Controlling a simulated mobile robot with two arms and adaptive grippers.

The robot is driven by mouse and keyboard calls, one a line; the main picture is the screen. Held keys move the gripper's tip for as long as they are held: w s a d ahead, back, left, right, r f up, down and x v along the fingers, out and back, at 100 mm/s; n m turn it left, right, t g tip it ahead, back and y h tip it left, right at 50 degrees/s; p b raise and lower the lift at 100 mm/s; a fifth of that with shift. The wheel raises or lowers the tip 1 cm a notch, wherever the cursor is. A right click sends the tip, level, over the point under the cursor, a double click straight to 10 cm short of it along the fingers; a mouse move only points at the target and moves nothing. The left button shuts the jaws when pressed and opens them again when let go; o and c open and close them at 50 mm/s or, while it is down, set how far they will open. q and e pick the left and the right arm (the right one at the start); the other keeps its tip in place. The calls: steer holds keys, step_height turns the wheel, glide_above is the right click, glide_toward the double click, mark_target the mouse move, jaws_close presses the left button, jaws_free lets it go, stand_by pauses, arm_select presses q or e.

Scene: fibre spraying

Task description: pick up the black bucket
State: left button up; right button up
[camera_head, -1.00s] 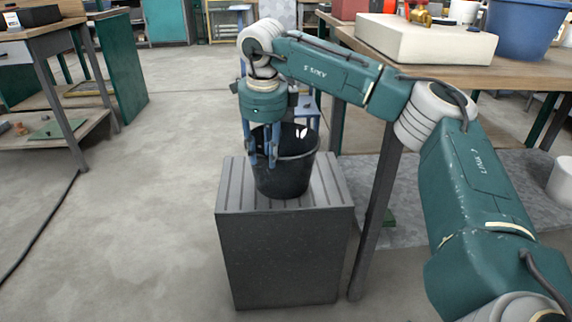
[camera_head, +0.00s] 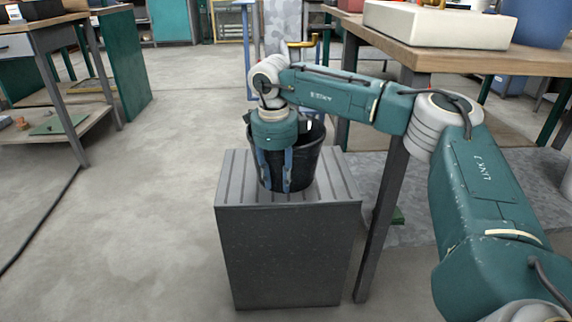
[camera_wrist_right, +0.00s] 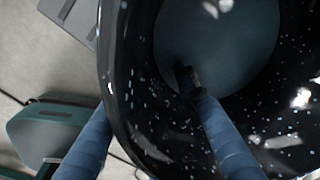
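The black bucket (camera_head: 308,163) stands upright on a grey ribbed pedestal (camera_head: 285,250). My right gripper (camera_head: 276,188) points down at the bucket's near left side, its two blue fingers apart. In the head view both fingers show against the bucket's wall. In the right wrist view, the bucket's speckled inner wall (camera_wrist_right: 145,120) fills the right side. There, one finger of my right gripper (camera_wrist_right: 140,115) lies outside the rim and the other shows over the bucket's inside, with the rim between them. I cannot tell whether either finger touches it. My left gripper is out of view.
A wooden workbench (camera_head: 455,55) with a white block (camera_head: 437,25) and a blue tub (camera_head: 535,22) stands at the right, its leg close to the pedestal. Another bench (camera_head: 45,25) stands at the left. The floor (camera_head: 150,200) left of the pedestal is clear.

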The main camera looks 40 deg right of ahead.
steer(key=shift+w+f, duration=0.1)
steer(key=shift+f, duration=0.75)
steer(key=shift+c, duration=0.5)
jaws_close()
steer(key=shift+r, duration=0.15)
